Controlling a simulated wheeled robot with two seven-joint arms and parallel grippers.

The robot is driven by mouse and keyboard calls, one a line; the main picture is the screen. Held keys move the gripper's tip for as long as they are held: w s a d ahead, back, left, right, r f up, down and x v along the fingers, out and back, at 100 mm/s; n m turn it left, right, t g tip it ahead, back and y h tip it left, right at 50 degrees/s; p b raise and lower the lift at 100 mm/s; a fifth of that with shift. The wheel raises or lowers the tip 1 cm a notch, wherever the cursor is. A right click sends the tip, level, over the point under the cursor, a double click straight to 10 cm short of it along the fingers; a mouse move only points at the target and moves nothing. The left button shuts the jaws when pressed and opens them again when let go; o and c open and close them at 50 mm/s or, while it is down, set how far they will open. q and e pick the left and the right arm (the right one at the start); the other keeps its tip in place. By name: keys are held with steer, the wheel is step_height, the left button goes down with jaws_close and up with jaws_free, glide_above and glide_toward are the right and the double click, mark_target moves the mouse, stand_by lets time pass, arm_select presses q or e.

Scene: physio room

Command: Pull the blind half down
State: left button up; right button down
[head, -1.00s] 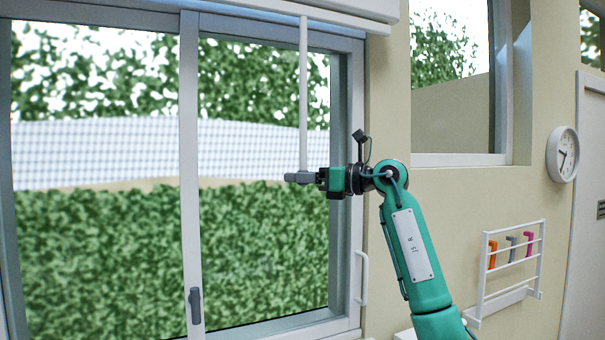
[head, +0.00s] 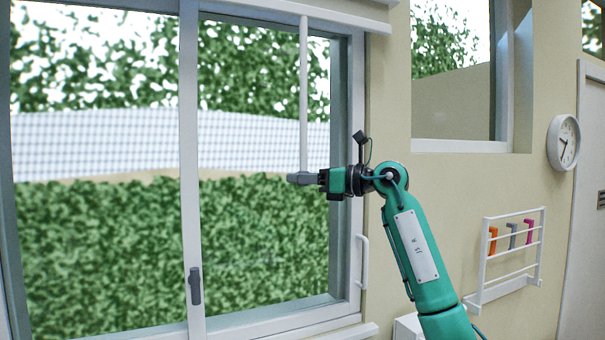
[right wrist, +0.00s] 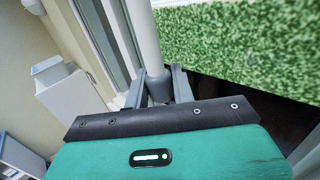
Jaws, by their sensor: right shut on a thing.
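The blind (head: 330,8) shows as a white bar across the top of the window, cut off by the upper edge of the head view. A white wand (head: 303,85) hangs straight down from it in front of the right pane. My right gripper (head: 303,178) is shut on the grey lower end of the wand. In the right wrist view the white wand (right wrist: 143,40) runs down between the two grey fingers (right wrist: 160,88). My left gripper is not in view.
The window has a grey latch (head: 195,285) on its middle post and a white handle (head: 363,262) at right. A wall rack (head: 512,268) with coloured items and a clock (head: 563,142) are further right. A white box (right wrist: 65,95) shows in the right wrist view.

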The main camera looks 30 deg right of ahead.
arm_select(q)
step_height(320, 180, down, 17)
steer(key=b, duration=1.5)
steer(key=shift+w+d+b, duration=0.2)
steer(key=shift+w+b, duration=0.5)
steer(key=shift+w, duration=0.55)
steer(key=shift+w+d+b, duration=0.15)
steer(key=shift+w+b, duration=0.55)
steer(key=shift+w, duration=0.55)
arm_select(e)
step_height(320, 180, down, 30)
steer(key=shift+r, duration=0.25)
steer(key=c, duration=1.2)
jaws_free()
steer(key=shift+d, duration=0.1)
